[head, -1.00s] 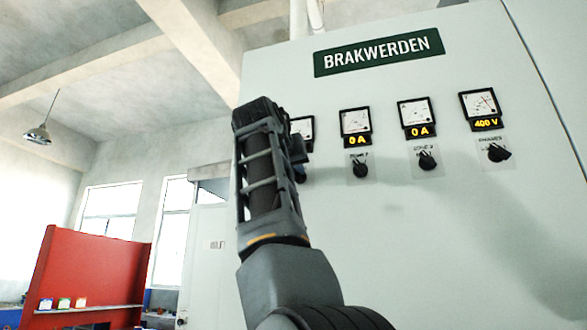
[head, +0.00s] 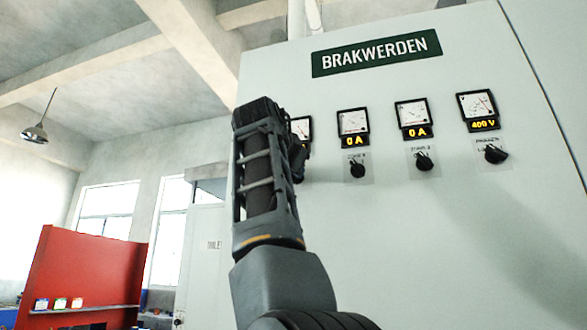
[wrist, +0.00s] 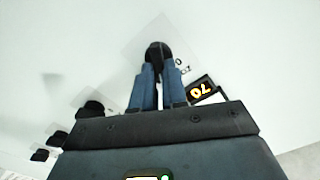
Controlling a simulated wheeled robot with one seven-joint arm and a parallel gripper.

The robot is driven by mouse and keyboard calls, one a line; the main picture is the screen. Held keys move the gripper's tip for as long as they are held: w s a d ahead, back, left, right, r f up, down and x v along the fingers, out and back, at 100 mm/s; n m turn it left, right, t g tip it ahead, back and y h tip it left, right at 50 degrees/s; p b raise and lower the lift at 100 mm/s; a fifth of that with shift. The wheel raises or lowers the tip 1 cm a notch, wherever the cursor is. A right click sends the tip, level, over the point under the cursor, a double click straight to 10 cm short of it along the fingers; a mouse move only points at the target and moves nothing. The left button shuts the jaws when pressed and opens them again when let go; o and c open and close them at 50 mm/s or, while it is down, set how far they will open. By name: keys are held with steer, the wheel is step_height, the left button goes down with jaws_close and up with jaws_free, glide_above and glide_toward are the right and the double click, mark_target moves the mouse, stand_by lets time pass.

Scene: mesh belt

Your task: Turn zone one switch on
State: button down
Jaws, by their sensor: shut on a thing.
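My gripper (wrist: 158,70) shows in the wrist view with its two blue fingers closed on a black rotary knob (wrist: 158,50). The knob sits on a pale label plate on the cabinet face; its lettering is too small to read surely. An orange lit display (wrist: 201,90) is beside the held knob in the wrist view.
The grey cabinet (head: 420,250) bears a green BRAKWERDEN sign (head: 376,53). Two meters read 0 A (head: 354,141) and the rightmost reads 400 V (head: 483,124). A red partition (head: 90,265) stands far left. The cabinet face below the knobs is clear.

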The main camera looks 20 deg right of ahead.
stand_by(0.5)
steer(key=c, duration=1.2)
jaws_free()
steer(key=shift+o, duration=0.2)
steer(key=b+v, duration=0.2)
steer(key=v, duration=0.5)
steer(key=shift+s+a+b, duration=0.25)
steer(key=shift+s+b, duration=0.05)
steer(key=shift+b, duration=0.1)
